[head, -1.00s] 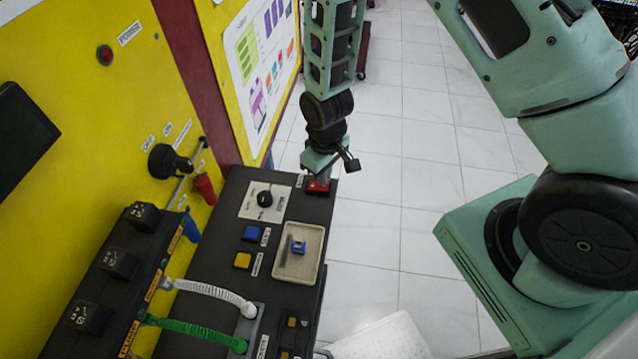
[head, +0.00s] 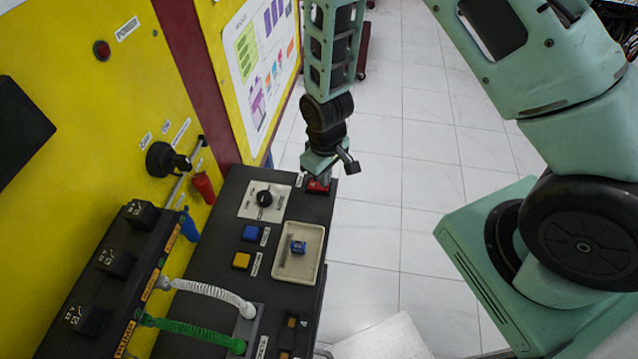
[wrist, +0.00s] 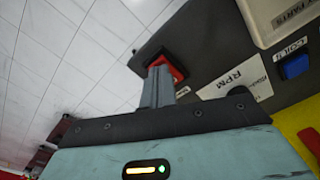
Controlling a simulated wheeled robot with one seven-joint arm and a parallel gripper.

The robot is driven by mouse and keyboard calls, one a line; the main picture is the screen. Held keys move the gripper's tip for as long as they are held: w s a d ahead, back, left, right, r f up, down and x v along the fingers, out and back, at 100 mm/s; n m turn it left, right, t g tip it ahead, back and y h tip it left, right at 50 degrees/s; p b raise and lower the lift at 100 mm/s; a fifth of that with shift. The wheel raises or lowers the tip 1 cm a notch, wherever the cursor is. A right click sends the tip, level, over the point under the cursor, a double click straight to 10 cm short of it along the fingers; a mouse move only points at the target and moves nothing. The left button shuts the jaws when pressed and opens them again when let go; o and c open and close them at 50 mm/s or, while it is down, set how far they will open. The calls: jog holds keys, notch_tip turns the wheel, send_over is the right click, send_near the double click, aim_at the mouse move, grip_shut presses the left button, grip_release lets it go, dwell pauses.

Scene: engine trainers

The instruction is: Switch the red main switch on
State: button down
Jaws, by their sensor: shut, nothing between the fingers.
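The red main switch (head: 317,186) sits at the far right corner of the dark console top, partly hidden under my gripper in the head view. In the wrist view the red switch (wrist: 166,68) shows just beyond my fingertips. My gripper (head: 318,177) is shut with nothing in it and points down at the switch. In the wrist view its fingers (wrist: 158,80) are together and overlap the red switch's face; they look in contact or very near, but I cannot tell which. Whether the switch is on or off cannot be read.
A black rotary knob (head: 264,198) on a white RPM plate, a blue button (head: 251,232), a yellow button (head: 241,260) and a beige tray (head: 318,237) with small items share the console top. A yellow panel (head: 90,110) stands left. Open tiled floor lies right.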

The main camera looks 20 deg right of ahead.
jog(key=shift+f+b, duration=0.3)
jog(key=shift+f, duration=0.15)
jog(key=shift+r, duration=0.15)
jog(key=shift+r+p, duration=2.6)
jog(key=shift+r, duration=0.8)
